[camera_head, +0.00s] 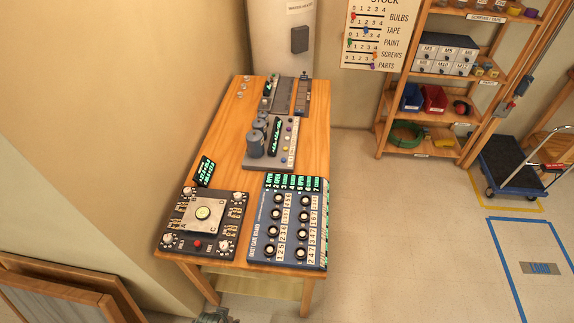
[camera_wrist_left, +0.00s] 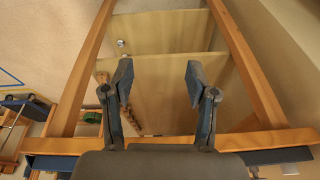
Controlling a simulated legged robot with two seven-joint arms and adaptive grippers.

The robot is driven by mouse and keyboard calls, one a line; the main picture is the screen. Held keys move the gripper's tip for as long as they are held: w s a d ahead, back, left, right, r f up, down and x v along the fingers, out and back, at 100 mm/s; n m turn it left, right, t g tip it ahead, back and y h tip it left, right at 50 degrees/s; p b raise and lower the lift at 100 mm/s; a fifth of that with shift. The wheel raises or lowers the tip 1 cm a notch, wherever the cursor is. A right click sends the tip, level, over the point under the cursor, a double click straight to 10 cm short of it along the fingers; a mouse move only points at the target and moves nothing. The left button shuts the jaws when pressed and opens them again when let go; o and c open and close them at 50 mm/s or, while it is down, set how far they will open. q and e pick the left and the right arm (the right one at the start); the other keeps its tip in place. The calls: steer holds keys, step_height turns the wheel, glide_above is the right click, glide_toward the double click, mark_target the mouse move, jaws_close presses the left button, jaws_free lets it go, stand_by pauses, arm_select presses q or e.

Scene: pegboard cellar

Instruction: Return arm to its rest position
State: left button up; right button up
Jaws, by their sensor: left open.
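My left gripper (camera_wrist_left: 158,84) shows in the left wrist view. Its two dark fingers stand apart with nothing between them. Behind them are wooden legs, rails and pale shelf boards of a wooden table or stand (camera_wrist_left: 165,30). In the head view a small grey piece of a gripper or arm shows at the bottom edge, below the front of the wooden table (camera_head: 225,170); most of it is cut off. My right gripper is not in view.
The table bears a dark panel with a square plate (camera_head: 180,222), a board of knobs (camera_head: 285,258) and a console with grey cylinders (camera_head: 285,152). Framed boards (camera_head: 55,290) lean at lower left. Shelves (camera_head: 395,95) and a blue cart (camera_head: 510,165) stand right. Floor between is clear.

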arm_select(q)
steer(key=s+a+f+g+b, duration=0.1)
steer(key=s+f, duration=0.2)
steer(key=f, duration=0.9)
steer(key=s+f+b, duration=0.1)
steer(key=s+f, duration=0.3)
steer(key=f, duration=0.8)
steer(key=s+a+f+g+b, duration=0.1)
steer(key=s+a+f, duration=0.1)
steer(key=s+f, duration=0.9)
steer(key=s, duration=0.3)
steer(key=shift+a+f+b, duration=0.25)
steer(key=shift+a+b, duration=0.05)
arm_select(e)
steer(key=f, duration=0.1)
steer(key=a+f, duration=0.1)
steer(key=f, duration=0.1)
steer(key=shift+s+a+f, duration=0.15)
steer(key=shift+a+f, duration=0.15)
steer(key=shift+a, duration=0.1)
arm_select(q)
steer(key=shift+a, duration=0.15)
